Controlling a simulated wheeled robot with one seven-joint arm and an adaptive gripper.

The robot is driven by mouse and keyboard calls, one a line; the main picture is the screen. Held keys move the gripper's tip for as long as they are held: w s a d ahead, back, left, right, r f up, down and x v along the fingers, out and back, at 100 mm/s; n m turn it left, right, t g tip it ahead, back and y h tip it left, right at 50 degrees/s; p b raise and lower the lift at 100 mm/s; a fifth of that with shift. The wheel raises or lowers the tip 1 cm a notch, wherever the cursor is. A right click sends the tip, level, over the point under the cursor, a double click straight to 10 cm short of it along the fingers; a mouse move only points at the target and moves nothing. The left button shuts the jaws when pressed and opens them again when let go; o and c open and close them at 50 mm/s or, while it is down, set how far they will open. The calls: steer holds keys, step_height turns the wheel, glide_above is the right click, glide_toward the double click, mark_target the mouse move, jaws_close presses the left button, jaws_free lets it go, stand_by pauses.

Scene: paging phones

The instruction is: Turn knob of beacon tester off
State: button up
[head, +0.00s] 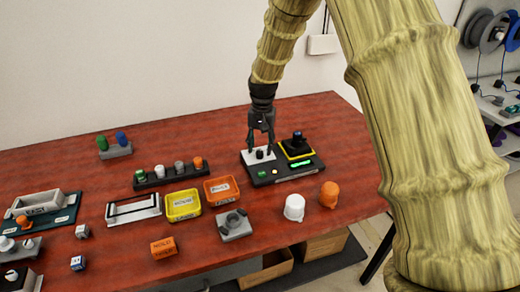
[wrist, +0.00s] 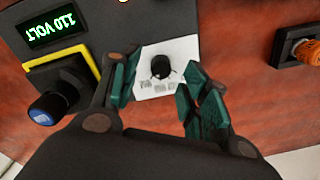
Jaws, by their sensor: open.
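The beacon tester (head: 284,176) is a dark box near the right end of the red table. Its white panel carries a black knob (wrist: 161,67), which also shows small in the head view (head: 260,155). A lit green display (wrist: 52,24) reads 110 VOLT, upside down in the wrist view. A yellow-edged holder on the tester bears a dark beacon with a blue top (wrist: 48,108). My gripper (wrist: 163,74) is open above the white panel, its green-padded fingers on either side of the knob. A gap shows between each finger and the knob.
Yellow (head: 183,205) and orange (head: 221,190) trays stand left of the tester. A grey fixture (head: 232,225), a white cap (head: 294,207) and an orange cap (head: 329,195) stand in front. A dark rack (head: 170,174) of coloured caps lies to the left.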

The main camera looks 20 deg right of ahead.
mark_target(260, 152)
steer(key=f, duration=0.1)
steer(key=w+f, duration=0.1)
steer(key=shift+w+f, duration=0.15)
steer(key=shift+f, duration=0.4)
steer(key=shift+s+r, duration=0.3)
steer(key=shift+s, duration=0.5)
steer(key=shift+w+f, duration=0.5)
steer(key=shift+c, duration=0.7)
steer(key=shift+s+r, duration=0.15)
steer(key=shift+r, duration=0.05)
jaws_close()
